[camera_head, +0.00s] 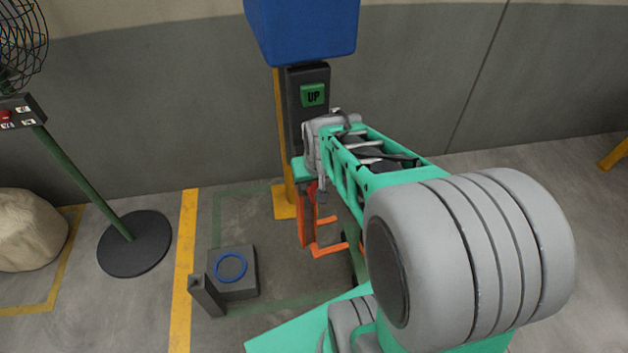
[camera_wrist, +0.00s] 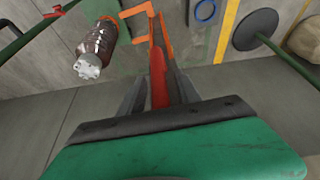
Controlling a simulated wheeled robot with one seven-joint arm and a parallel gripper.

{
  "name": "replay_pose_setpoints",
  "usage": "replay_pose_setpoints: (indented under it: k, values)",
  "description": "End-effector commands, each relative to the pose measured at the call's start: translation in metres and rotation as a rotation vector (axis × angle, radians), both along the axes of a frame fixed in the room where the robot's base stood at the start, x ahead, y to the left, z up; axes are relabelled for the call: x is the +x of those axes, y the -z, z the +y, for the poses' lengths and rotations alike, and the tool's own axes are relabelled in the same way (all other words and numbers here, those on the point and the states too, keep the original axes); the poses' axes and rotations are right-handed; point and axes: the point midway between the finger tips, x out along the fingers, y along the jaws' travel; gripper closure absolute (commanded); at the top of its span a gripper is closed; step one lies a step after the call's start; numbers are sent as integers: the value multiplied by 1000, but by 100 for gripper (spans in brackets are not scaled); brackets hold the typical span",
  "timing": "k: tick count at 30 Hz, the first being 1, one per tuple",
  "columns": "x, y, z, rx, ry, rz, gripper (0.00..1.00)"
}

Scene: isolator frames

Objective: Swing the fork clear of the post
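The post (camera_head: 283,150) is a yellow upright with a square foot on the floor and a blue box above it. The fork (camera_head: 326,249) is an orange two-pronged piece with a red-orange bar, low beside the post on its right. It also shows in the wrist view (camera_wrist: 158,78), where the red bar runs between my fingers. My gripper (camera_wrist: 157,92) has a grey finger on each side of this bar, close against it, and appears shut on it. In the head view, my arm hides most of my gripper and part of the fork.
A dark panel with a green UP button (camera_head: 313,95) is on the post. A dark block with a blue ring (camera_head: 231,267) sits on the floor left of it. A brown bottle-like cylinder (camera_wrist: 97,44) shows in the wrist view.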

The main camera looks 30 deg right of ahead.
Motion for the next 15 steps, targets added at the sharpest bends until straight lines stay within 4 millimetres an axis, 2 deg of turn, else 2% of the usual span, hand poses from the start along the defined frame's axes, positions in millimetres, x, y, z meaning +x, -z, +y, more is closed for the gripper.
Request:
replay_pose_setpoints:
  k: [8, 15]
  values:
    - [-1, -4, 0, 0, 0, -2, 60]
    - [-17, -45, 4, -1, 0, -7, 60]
